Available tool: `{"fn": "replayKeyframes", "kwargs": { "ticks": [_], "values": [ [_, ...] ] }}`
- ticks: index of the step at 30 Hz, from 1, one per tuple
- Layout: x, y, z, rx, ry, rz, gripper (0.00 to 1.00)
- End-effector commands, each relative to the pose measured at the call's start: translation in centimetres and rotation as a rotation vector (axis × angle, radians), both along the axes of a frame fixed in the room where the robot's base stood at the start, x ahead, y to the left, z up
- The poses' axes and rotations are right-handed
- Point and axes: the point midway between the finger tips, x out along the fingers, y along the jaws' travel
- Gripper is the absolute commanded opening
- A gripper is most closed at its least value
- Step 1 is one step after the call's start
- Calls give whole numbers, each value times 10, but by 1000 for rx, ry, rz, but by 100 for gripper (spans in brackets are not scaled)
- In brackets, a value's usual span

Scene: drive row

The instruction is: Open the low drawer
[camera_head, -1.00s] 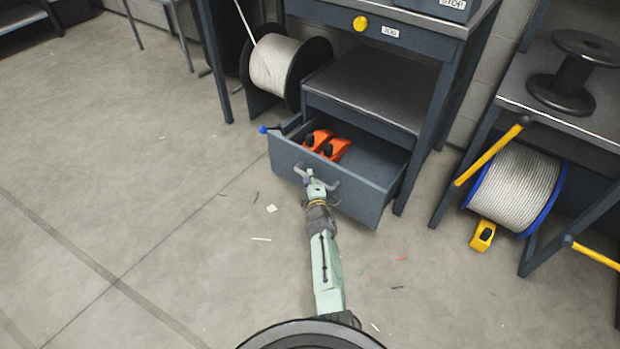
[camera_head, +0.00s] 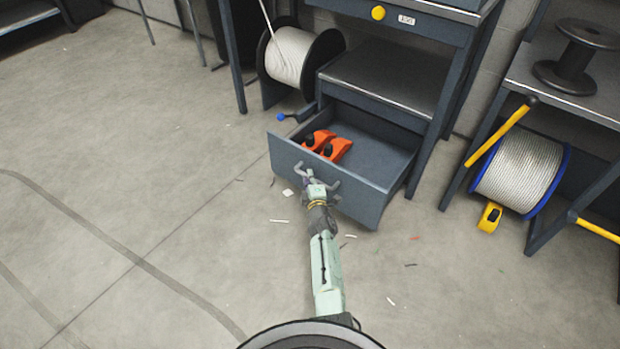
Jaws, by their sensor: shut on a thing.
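The low drawer (camera_head: 350,204) is pulled well out from the blue-grey bench, below its lower shelf. Two orange tools with black knobs (camera_head: 327,144) lie inside it on the left. My gripper (camera_head: 307,178) is shut on the grey handle (camera_head: 334,184) on the drawer's front panel. The fingertips are small here and partly hide the handle. My arm reaches up to the drawer from the bottom of the picture.
A white cable reel (camera_head: 289,60) stands behind the drawer's left side, near a blue-tipped lever (camera_head: 282,117). At right are a blue-rimmed reel (camera_head: 522,170), yellow bars (camera_head: 500,133) and a yellow tool (camera_head: 489,216). The floor at left is mostly clear, with small scraps.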

Motion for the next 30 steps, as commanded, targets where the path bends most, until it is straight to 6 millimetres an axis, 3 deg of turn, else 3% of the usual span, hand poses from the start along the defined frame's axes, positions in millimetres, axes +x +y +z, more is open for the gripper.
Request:
{"fn": "replayKeyframes", "kwargs": {
  "ticks": [7,8,17,30],
  "values": [
    [0,-1,1,3,-1,-1,0],
    [0,-1,1,3,-1,-1,13],
    [0,0,0,1,-1,0,33],
    [1,-2,6,-2,-1,0,33]
  ]
}}
